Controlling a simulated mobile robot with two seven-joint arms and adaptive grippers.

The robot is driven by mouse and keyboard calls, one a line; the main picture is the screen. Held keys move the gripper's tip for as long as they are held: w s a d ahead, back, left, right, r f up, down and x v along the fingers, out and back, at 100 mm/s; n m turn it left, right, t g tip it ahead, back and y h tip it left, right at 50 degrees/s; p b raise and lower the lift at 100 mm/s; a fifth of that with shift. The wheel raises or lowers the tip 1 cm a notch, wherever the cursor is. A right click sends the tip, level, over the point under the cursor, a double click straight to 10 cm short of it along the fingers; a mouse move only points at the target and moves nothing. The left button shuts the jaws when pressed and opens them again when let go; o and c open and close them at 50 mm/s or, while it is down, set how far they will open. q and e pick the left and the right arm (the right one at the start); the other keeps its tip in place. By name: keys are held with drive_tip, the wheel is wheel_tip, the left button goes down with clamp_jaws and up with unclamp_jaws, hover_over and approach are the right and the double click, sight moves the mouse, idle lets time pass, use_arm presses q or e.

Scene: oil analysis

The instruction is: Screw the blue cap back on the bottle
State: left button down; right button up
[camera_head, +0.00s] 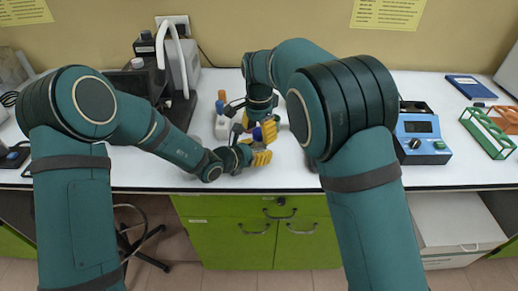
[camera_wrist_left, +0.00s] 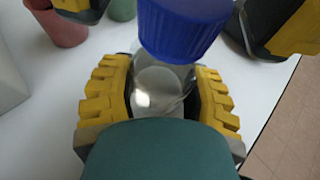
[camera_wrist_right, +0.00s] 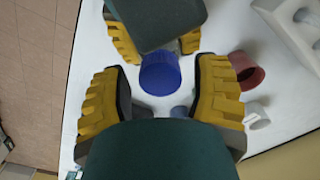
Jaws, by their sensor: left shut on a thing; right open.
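A clear bottle (camera_wrist_left: 160,85) stands between the yellow fingers of my left gripper (camera_wrist_left: 163,100), which is shut on it. The blue cap (camera_wrist_left: 182,28) is at the bottle's mouth; I cannot tell how tightly it sits. In the right wrist view the cap (camera_wrist_right: 160,75) shows just beyond the fingertips of my right gripper (camera_wrist_right: 160,92). That gripper is open, its fingers apart on either side of the cap and not touching it. In the head view, my left gripper (camera_head: 257,157) is just below my right gripper (camera_head: 266,131), and the bottle is mostly hidden.
A red cup (camera_wrist_right: 246,69) and a small white container (camera_wrist_right: 256,116) are close by. A blue instrument (camera_head: 421,138) and a green rack (camera_head: 488,132) stand right. The table's front edge is near.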

drive_tip(key=shift+r, duration=2.1)
drive_tip(key=shift+o, duration=0.4)
drive_tip(key=n, duration=0.2)
drive_tip(key=w+d+n, duration=0.1)
drive_tip(key=n, duration=0.1)
drive_tip(key=shift+w+d+r, duration=0.1)
drive_tip(key=shift+w+d, duration=0.1)
drive_tip(key=n, duration=0.8)
drive_tip(key=r+n, duration=0.1)
drive_tip(key=n, duration=0.4)
drive_tip(key=shift+s+a, duration=0.15)
drive_tip(key=shift+a, duration=0.25)
drive_tip(key=n, duration=0.2)
drive_tip(key=r+n, duration=0.1)
drive_tip(key=shift+s+a, duration=0.2)
drive_tip(key=shift+s, duration=0.1)
drive_tip(key=n, duration=0.1)
drive_tip(key=r+n, duration=0.1)
drive_tip(key=n, duration=0.1)
drive_tip(key=shift+s+a+r+n, duration=0.1)
drive_tip(key=shift+s+r+n, duration=0.05)
drive_tip(key=shift+s+n, duration=0.15)
